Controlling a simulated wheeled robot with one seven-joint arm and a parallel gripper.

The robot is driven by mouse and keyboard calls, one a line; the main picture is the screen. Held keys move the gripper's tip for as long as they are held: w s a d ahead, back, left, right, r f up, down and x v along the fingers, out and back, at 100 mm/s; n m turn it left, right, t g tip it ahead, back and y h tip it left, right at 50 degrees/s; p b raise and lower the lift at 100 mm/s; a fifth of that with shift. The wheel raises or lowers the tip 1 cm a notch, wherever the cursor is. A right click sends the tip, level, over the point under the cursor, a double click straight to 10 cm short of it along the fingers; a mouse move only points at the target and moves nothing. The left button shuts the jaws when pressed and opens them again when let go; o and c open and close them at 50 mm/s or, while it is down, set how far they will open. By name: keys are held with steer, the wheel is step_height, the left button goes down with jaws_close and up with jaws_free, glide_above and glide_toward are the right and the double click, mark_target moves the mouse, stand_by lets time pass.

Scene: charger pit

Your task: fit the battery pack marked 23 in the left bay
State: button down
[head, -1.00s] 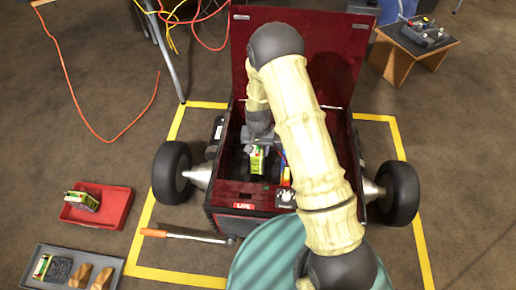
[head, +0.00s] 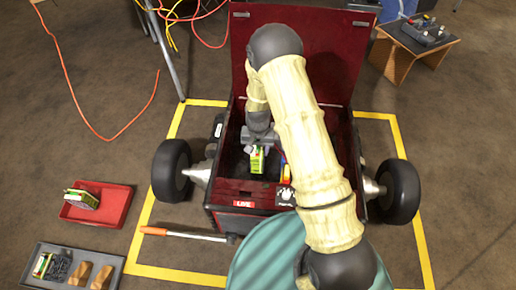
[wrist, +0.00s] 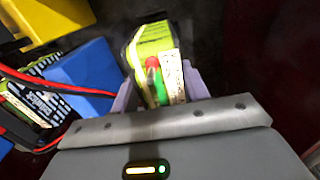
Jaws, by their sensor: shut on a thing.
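My gripper (wrist: 162,92) is shut on a green and white battery pack (wrist: 153,45), which sits between its two pale purple fingers in the wrist view. In the head view the pack (head: 257,162) is inside the dark red open chest (head: 225,190), left of its middle. I cannot read a number on the pack, and my arm hides the right part of the chest. Whether the pack touches the chest's floor cannot be told.
Blue and yellow blocks (wrist: 85,72) and red and black cables (wrist: 50,85) lie left of my gripper in the wrist view. A red tray (head: 115,208) holds another green pack (head: 82,199). A grey tray (head: 52,256) and an orange-handled tool (head: 185,234) lie on the floor.

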steer(key=shift+f, duration=0.2)
steer(key=c, duration=0.7)
jaws_free()
steer(key=shift+o, duration=0.3)
steer(key=shift+f, duration=0.1)
step_height(320, 180, up, 18)
steer(key=p, duration=0.8)
steer(key=shift+w+f, duration=0.2)
steer(key=shift+w, duration=0.1)
